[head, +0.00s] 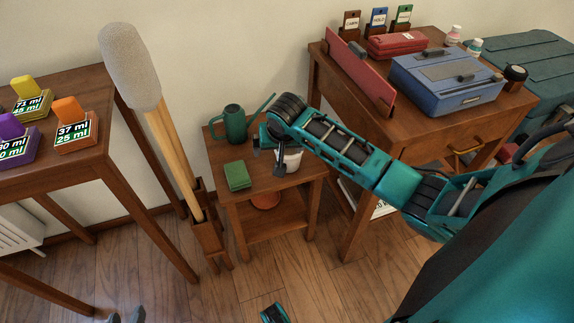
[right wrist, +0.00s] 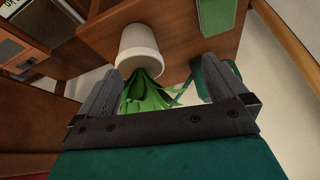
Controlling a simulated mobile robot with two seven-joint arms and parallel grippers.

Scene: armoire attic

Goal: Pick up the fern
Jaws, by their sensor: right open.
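The fern stands in a white pot (head: 291,158) on a small wooden side table (head: 247,208); my right gripper and forearm hide most of it in the head view. In the right wrist view the white pot (right wrist: 138,45) and the green fern leaves (right wrist: 148,95) show clearly. My right gripper (head: 270,155) is open over the plant. In its wrist view the leaves lie between the two spread fingers (right wrist: 160,88), nearer the left one, with the pot beyond the fingertips. Grey tips of my left gripper (head: 126,317) just show at the bottom edge.
A tall padded stick (head: 130,65) leans in a wooden stand to the left. A larger desk (head: 350,85) with a blue toolbox (head: 440,85) is on the right. Floor in front is clear.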

